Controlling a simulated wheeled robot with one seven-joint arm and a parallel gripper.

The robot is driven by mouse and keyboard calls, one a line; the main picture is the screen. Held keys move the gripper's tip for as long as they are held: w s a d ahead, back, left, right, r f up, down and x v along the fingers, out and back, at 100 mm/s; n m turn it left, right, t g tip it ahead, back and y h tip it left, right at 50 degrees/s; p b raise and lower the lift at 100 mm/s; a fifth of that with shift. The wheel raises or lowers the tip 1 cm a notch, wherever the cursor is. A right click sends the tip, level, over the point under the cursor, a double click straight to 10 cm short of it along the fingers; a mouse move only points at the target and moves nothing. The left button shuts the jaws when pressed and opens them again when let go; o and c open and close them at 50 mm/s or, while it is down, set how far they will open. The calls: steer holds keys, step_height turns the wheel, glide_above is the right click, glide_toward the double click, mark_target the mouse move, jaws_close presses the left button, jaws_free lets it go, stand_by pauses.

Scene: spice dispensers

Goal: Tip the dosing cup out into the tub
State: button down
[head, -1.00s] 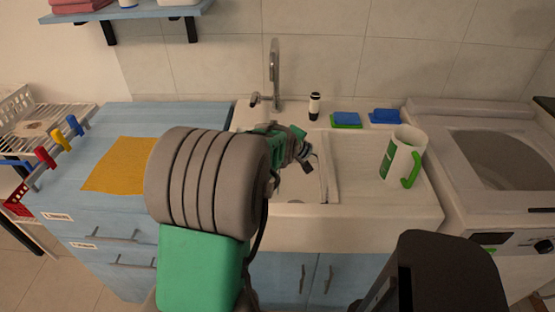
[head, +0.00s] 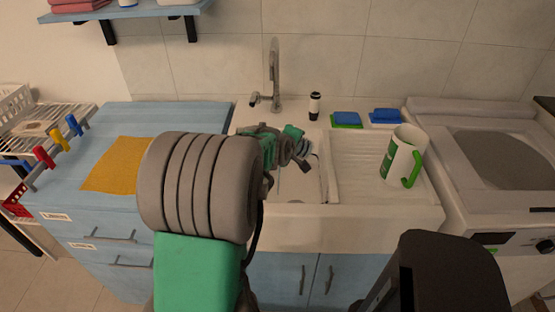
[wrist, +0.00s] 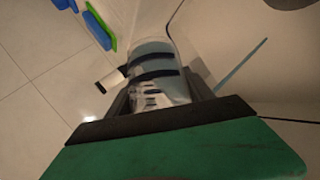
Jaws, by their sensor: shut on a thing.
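My gripper (wrist: 160,100) is shut on the dosing cup (wrist: 153,62), a clear cup with dark bands, which lies between its dark fingers in the wrist view. The cup's contents cannot be made out clearly. In the head view my gripper (head: 305,158) is over the sink, and the cup is too small and hidden to tell there. The tub (head: 505,160) appears to be the wide opening in the top of the white machine at the right. My gripper is well to the left of it, with a white jug between.
The white jug (head: 402,157) with a green handle stands on the ridged drainboard (head: 355,185). A tap (head: 274,75), a small dark-and-white bottle (head: 314,106) and sponges (head: 346,119) are behind the sink. An orange cloth (head: 117,165) lies on the blue counter at left.

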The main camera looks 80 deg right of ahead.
steer(key=shift+w+a+r+n+g+h+b, duration=0.15)
steer(key=shift+r+n+g+h+b, duration=0.45)
steer(key=shift+b, duration=0.7)
stand_by(1.0)
steer(key=shift+w+a+r+n+g+h+b, duration=0.1)
steer(key=shift+w+a+n+g+h+b, duration=0.15)
steer(key=shift+w+n+g+h+b, duration=0.6)
stand_by(0.5)
steer(key=shift+a+r+n+g+h+b, duration=0.1)
steer(key=shift+r+n+g+h+b, duration=0.2)
steer(key=shift+b, duration=1.15)
